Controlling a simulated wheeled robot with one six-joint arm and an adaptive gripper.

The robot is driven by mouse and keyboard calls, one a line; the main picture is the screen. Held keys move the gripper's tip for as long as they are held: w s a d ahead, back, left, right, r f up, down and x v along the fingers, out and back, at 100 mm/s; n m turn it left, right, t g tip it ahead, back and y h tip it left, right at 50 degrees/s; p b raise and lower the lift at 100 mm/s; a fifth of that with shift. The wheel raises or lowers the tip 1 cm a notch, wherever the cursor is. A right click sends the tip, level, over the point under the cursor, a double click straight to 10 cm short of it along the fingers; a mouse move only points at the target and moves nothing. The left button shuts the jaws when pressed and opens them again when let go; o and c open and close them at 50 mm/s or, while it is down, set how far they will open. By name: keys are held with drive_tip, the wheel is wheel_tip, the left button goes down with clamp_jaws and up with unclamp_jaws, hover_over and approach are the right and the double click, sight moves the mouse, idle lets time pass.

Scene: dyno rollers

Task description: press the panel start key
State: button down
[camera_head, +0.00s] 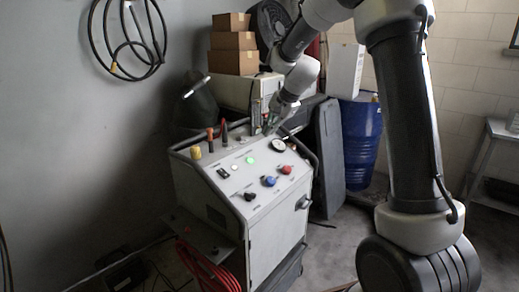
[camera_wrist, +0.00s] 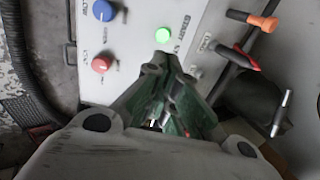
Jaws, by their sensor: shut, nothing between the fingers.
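The control panel (camera_head: 222,186) is the sloped white top of a cabinet. A round green lit button (camera_head: 250,160) sits near its middle. It also shows in the wrist view (camera_wrist: 162,34), just beyond my fingertips. My gripper (camera_head: 269,127) is above the panel's back edge, shut and empty. In the wrist view its green-grey fingers (camera_wrist: 172,66) are together, pointing toward the green button. Contact with the panel cannot be told.
A red knob (camera_head: 286,169), blue knob (camera_head: 269,181), black knob (camera_head: 250,196) and gauge (camera_head: 278,146) share the panel. A red-tipped lever (camera_wrist: 240,60) and orange-handled lever (camera_wrist: 265,22) stand at its back. Boxes (camera_head: 234,50) are stacked behind; a blue drum (camera_head: 361,140) stands right.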

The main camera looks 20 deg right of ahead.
sight(254, 160)
drive_tip(key=x, duration=1.3)
drive_tip(key=shift+w+f, duration=0.15)
drive_tip(key=shift+f, duration=0.2)
drive_tip(key=shift+a, duration=0.1)
drive_tip(key=shift+x, duration=0.8)
drive_tip(key=shift+f, duration=0.1)
drive_tip(key=shift+s+d+r, duration=0.25)
drive_tip(key=shift+r, duration=0.25)
drive_tip(key=v, duration=1.3)
drive_tip(key=shift+r, duration=0.3)
